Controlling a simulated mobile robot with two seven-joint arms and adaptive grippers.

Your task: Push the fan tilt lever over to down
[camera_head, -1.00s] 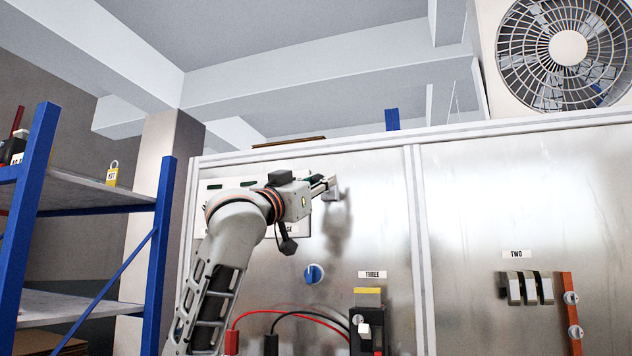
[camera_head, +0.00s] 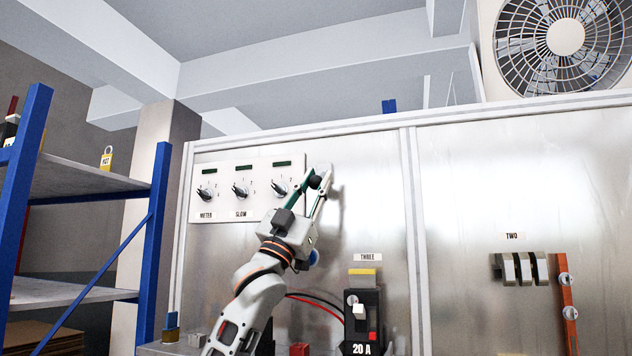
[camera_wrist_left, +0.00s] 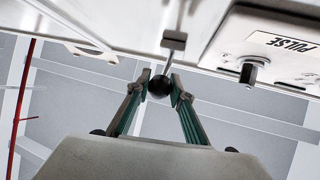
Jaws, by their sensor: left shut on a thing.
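The lever is a short metal stem with a black ball knob (camera_wrist_left: 159,86), set on a small pale mount on the metal panel. In the head view the knob (camera_head: 314,181) shows just below the mount at the panel's upper left. My left gripper (camera_head: 317,184) reaches up to it from below. In the left wrist view its two green-sided fingers (camera_wrist_left: 160,88) are closed against the knob from both sides. I cannot read a label for the lever. The fan (camera_head: 565,38) stands at the top right. My right gripper is not in view.
A white plate with several dials (camera_head: 241,188) is left of the lever; a PULSE label (camera_wrist_left: 287,46) shows in the wrist view. Below right is a 20 A breaker (camera_head: 362,322) with red and black cables. More switches (camera_head: 520,268) are at right, a blue-framed shelf (camera_head: 75,185) at left.

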